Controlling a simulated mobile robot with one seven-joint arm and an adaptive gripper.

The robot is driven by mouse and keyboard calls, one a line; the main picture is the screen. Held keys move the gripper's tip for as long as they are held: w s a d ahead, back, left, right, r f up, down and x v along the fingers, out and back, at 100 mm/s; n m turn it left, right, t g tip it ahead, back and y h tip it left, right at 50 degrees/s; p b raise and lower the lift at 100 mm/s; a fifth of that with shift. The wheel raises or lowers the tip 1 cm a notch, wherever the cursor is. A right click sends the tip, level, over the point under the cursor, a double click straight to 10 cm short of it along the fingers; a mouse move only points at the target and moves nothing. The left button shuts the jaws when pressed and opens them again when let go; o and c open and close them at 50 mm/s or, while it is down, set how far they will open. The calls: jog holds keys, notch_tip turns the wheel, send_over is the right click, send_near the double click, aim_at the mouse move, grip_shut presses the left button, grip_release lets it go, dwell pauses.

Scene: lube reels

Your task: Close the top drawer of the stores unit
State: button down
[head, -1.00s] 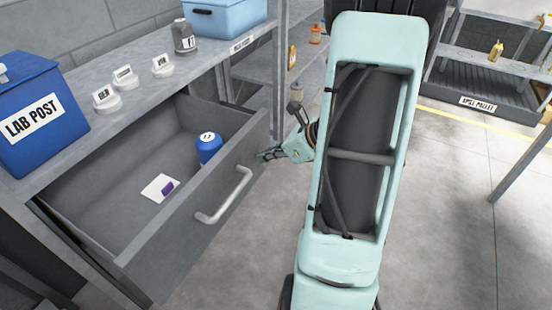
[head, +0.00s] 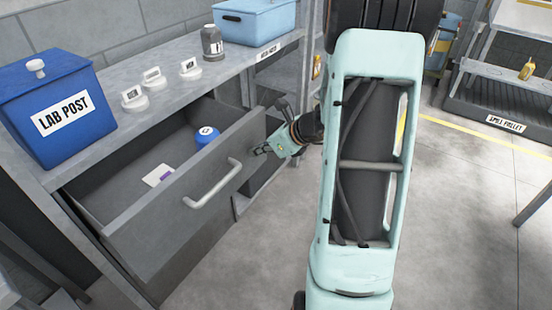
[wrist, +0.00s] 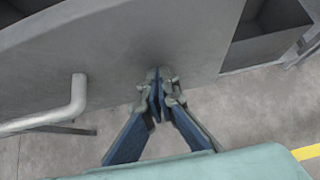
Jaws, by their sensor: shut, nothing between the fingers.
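The top drawer (head: 160,250) of the grey stores unit (head: 60,178) stands open. Its front has a pale bar handle (head: 214,184), which also shows at the left of the wrist view (wrist: 60,118). Inside the drawer lie a blue round-topped container (head: 206,137) and a white card with a purple mark (head: 159,175). My gripper (head: 262,150) is at the right end of the drawer front, right of the handle. In the wrist view my gripper (wrist: 158,88) is shut and empty, its tips at the drawer front; I cannot tell whether they touch.
On the unit's top stand a blue LAB POST box (head: 62,110), several small white label stands (head: 152,78), a grey bottle (head: 212,43) and a light blue bin (head: 254,20). A spill pallet (head: 490,115) stands at the back right.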

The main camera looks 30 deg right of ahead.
aim_at(207, 128)
jog(key=w+a+p, duration=0.1)
jog(key=w+a, duration=0.2)
jog(key=w, duration=0.2)
jog(key=w+a+p, duration=0.1)
jog(key=w+a, duration=0.2)
jog(key=w, duration=0.3)
jog(key=w+a+p, duration=0.1)
jog(key=w+a, duration=0.2)
jog(key=w, duration=0.2)
jog(key=shift+w+a, duration=0.3)
jog(key=shift+w, duration=0.05)
jog(key=shift+w+a+r, duration=0.2)
jog(key=shift+r, duration=0.05)
